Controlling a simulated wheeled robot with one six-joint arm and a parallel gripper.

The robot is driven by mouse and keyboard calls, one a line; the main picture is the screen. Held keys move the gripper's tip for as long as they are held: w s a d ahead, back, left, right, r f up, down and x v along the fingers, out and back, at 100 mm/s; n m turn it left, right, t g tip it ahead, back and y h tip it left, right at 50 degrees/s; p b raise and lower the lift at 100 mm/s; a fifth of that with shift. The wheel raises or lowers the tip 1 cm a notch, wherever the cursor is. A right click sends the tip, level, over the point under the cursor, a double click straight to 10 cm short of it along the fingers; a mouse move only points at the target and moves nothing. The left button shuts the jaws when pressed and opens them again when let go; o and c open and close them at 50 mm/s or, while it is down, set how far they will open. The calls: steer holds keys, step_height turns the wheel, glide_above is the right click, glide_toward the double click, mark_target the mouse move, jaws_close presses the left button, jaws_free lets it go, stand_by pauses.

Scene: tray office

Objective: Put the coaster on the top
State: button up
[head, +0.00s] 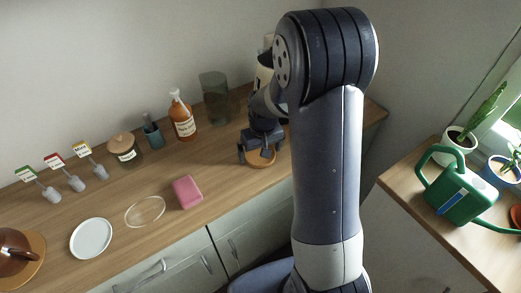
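A round orange-brown disc (262,161), which looks like the coaster, is at the far right part of the wooden counter top (150,180). My gripper (255,155) points down right at this disc, with its dark fingers overlapping it in the head view. The fingers appear spread apart, but I cannot tell whether they grip the disc or whether it rests on the counter. My arm hides part of the counter to the right of the gripper.
On the counter are a white round plate (91,238), a clear glass dish (145,212), a pink block (188,192), an amber bottle (182,118), a lidded jar (125,149) and a dark green glass (214,98). A green watering can (458,190) stands on the right-hand surface.

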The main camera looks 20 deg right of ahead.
mark_target(262, 159)
step_height(262, 159, up, 12)
steer(key=s, duration=0.1)
steer(key=shift+s, duration=0.25)
stand_by(0.4)
steer(key=shift+d, duration=0.1)
steer(key=f, duration=0.4)
steer(key=w+f, duration=0.1)
steer(key=f, duration=0.7)
steer(key=shift+w, duration=0.2)
steer(key=shift+w+r, duration=0.1)
steer(key=shift+r, duration=1.1)
steer(key=shift+f, duration=0.1)
